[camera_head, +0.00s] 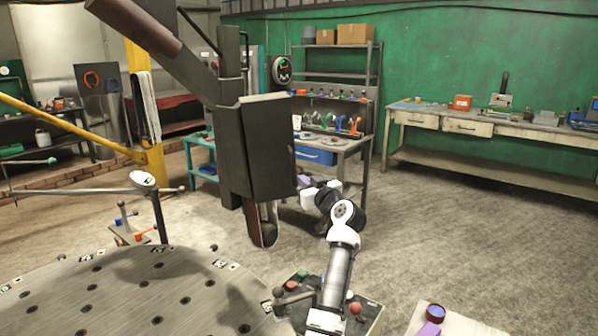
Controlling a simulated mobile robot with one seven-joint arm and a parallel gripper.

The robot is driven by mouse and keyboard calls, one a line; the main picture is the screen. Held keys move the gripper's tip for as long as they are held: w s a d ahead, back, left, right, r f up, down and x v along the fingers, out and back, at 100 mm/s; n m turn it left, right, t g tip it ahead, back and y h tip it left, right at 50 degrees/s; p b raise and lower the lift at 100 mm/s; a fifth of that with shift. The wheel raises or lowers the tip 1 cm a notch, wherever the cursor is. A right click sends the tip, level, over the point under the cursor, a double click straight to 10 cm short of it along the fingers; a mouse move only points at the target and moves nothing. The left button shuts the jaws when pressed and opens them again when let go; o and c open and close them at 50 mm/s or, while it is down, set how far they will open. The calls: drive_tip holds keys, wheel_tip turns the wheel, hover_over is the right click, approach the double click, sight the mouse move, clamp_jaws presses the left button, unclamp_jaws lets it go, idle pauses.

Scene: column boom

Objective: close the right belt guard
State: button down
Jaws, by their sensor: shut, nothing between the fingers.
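A tall dark grey box-shaped housing (268,150) hangs in the middle of the head view, on the dark boom. It looks like the belt guard, with a small handle (291,152) on its right side. Whether its panel stands ajar or flush I cannot tell clearly. My white and dark arm rises from the bottom right of centre and bends away. Its end, my gripper (304,184), is small and partly covered just right of the housing's lower edge. It looks shut and empty. Whether it touches the housing I cannot tell.
A round perforated metal table (150,290) fills the bottom left. A control box (368,312) with coloured knobs stands beside my arm's base. A yellow post (150,130) stands at the left. Workbenches (470,128) line the back wall.

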sight(294, 172)
drive_tip(key=shift+p+x, duration=0.65)
drive_tip(key=shift+x, duration=1.3)
drive_tip(key=shift+d+b, duration=0.1)
drive_tip(key=shift+b, duration=0.2)
